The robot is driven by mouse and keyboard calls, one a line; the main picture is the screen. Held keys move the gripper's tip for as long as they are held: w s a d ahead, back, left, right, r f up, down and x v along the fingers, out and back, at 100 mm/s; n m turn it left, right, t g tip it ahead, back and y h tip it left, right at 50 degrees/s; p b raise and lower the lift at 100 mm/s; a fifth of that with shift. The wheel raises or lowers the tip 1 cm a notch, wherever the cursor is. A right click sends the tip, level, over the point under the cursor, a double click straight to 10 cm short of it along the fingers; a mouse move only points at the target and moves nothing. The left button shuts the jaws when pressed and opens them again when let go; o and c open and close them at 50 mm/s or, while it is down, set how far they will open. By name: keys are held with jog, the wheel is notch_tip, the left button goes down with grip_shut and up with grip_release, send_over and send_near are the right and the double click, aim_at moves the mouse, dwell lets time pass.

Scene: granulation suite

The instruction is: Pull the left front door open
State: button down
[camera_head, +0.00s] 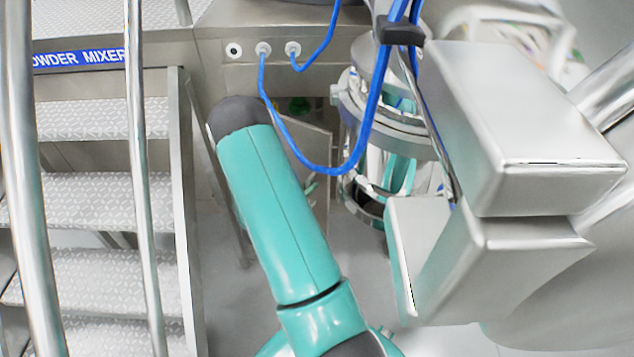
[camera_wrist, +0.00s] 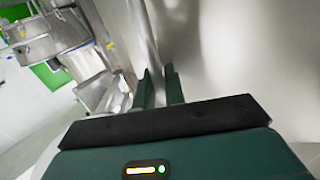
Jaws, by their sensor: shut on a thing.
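My gripper (camera_wrist: 160,76) shows in the wrist view as two dark green fingers, close together with a narrow gap. It is shut on what seems to be the door handle; the grip itself is hard to make out. A smooth metal surface (camera_wrist: 240,55), probably the door, fills the right of that view right beside the fingers. In the head view my teal arm covers the middle and hides my gripper. A grey metal panel (camera_head: 316,150), possibly the left front door, stands at an angle behind the arm, below the steel cabinet front. I cannot tell how far it is open.
Steps with railings (camera_head: 145,200) stand at the left under a blue "POWDER MIXER" sign (camera_head: 78,58). Blue hoses (camera_head: 325,168) hang from the connector panel (camera_head: 263,50). A round steel vessel (camera_head: 385,120) and large metal boxes (camera_head: 510,130) stand to the right.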

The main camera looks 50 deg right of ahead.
jog(key=w+a, duration=0.2)
jog(key=a, duration=0.6)
jog(key=w+a, duration=0.3)
jog(key=a, duration=0.5)
jog(key=shift+a+g, duration=0.25)
jog(key=shift+g, duration=0.05)
jog(key=c, duration=1.6)
grip_release()
